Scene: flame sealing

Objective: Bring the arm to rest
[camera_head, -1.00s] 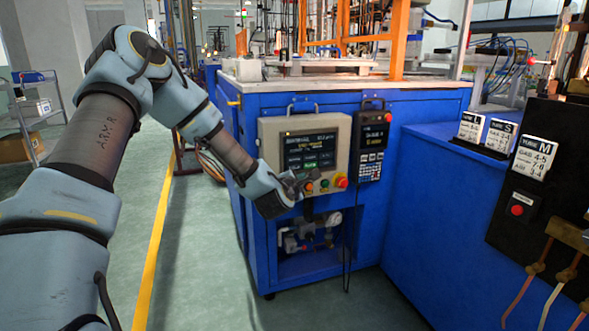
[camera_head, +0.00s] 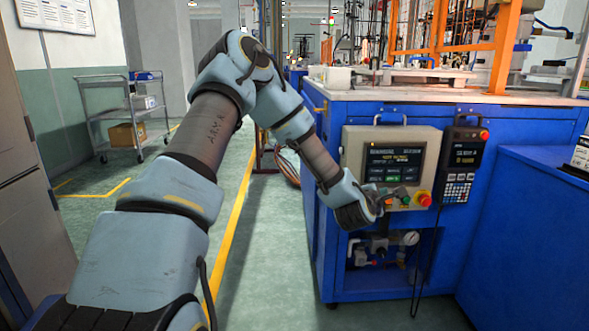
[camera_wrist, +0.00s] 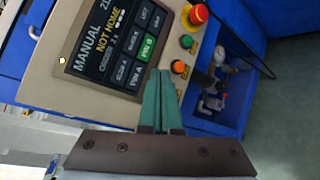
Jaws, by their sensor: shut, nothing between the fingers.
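My gripper (camera_wrist: 158,98) shows in the wrist view with its two green fingers shut together and nothing between them. Its tips lie in front of the control panel (camera_wrist: 40,75), close to the lower edge of the screen (camera_wrist: 112,40). I cannot tell whether they touch the panel. In the head view my arm reaches forward from the lower left, and my gripper (camera_head: 388,199) is at the lower part of the panel (camera_head: 352,150), left of the red emergency button (camera_head: 423,199). The screen reads MANUAL and NOT HOME in the wrist view.
The blue machine (camera_head: 330,260) stands ahead with a handheld pendant (camera_head: 459,165) right of the panel. A gauge and valves sit in a recess (camera_head: 375,250) below. A wheeled cart (camera_head: 115,115) stands at the far left.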

